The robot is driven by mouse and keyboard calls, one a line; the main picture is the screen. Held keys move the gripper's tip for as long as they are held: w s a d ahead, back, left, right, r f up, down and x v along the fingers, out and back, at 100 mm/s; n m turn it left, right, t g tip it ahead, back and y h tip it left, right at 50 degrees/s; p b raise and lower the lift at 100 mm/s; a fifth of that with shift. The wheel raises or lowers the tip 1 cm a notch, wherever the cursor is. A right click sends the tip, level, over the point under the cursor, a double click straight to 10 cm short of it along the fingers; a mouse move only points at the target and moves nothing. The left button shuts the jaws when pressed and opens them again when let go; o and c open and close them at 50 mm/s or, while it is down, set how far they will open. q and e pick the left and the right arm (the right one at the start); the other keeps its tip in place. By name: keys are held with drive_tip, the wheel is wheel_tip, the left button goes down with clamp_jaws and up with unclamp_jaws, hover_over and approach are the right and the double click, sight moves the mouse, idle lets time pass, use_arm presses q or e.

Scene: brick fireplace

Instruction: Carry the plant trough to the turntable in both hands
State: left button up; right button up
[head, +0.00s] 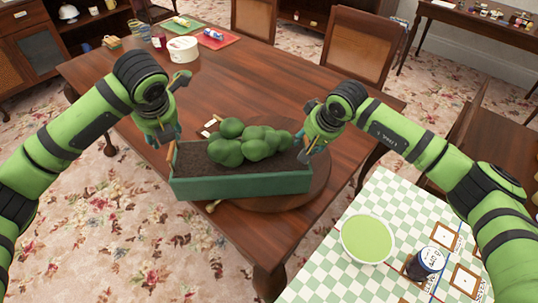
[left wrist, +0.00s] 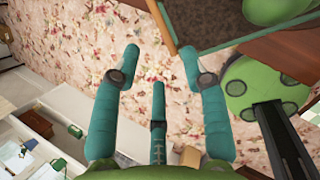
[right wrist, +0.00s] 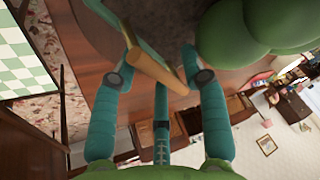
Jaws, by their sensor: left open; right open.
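The plant trough (head: 240,184) is a long green box with dark soil and rounded green bushes (head: 247,143). It sits over the round wooden turntable (head: 318,190) on the brown table, its left part reaching past the disc; whether it rests flat is hidden. My left gripper (head: 165,138) is open by the left end; in the left wrist view the wooden handle (left wrist: 162,22) lies beyond its fingertips. My right gripper (head: 312,150) is open at the right end; in the right wrist view the other wooden handle (right wrist: 157,70) shows between its fingertips. Neither grips anything.
A small light object (head: 211,206) lies in front of the trough. A green bowl (head: 367,238) and dark jar (head: 425,263) stand on a checkered cloth at front right. A white pot (head: 183,49) stands at the table's far end. Chairs (head: 362,47) line the far side.

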drive_tip(key=v, duration=1.2)
idle(0.3)
